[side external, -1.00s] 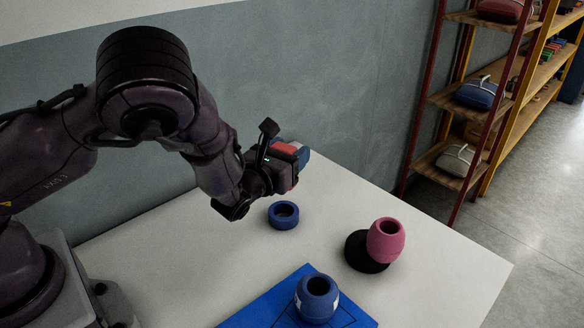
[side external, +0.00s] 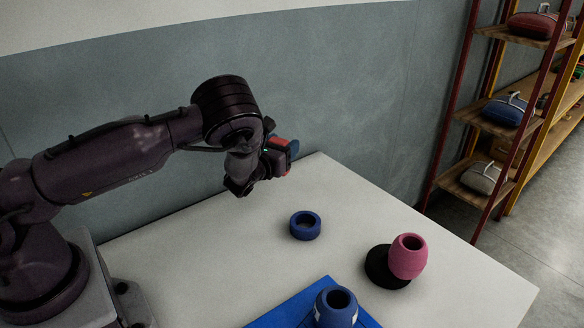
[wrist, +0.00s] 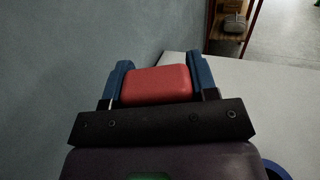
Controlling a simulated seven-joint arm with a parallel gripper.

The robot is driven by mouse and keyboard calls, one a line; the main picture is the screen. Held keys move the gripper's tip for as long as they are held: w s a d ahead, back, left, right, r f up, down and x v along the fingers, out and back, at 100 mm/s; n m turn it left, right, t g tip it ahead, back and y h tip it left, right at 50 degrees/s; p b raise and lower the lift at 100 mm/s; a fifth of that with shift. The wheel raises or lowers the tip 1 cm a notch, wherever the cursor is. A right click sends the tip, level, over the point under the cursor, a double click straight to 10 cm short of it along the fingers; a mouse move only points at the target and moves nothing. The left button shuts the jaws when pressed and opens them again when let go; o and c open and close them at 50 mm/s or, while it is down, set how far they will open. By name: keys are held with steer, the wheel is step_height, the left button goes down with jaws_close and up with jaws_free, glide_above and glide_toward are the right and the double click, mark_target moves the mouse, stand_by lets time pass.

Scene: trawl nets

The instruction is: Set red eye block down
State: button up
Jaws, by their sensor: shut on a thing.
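The red eye block (wrist: 157,84) is held between the two blue fingers of my gripper (wrist: 158,80) in the wrist view. In the side external view the red block (side external: 279,143) shows only in part at the end of my gripper (side external: 285,152), above the far left part of the white table (side external: 250,235). My gripper is shut on the block and holds it off the table. The block's underside is hidden.
A blue ring (side external: 305,226) stands on the table, to the right of and nearer than my gripper. A pink barrel-shaped piece (side external: 408,257) stands at a black disc (side external: 377,270). A blue barrel-shaped piece (side external: 335,309) stands on a blue mat (side external: 290,309). Shelves (side external: 500,130) stand behind.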

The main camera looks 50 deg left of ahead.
steer(key=shift+w+a+f, duration=0.15)
steer(key=shift+w+f, duration=0.5)
steer(key=shift+f, duration=0.7)
steer(key=shift+w+a+f, duration=0.2)
steer(key=shift+w+f, duration=0.4)
steer(key=shift+f, duration=0.7)
steer(key=shift+w+a+f, duration=0.15)
steer(key=shift+w+f, duration=0.5)
steer(key=shift+f, duration=0.7)
steer(key=shift+f, duration=0.1)
steer(key=o, duration=1)
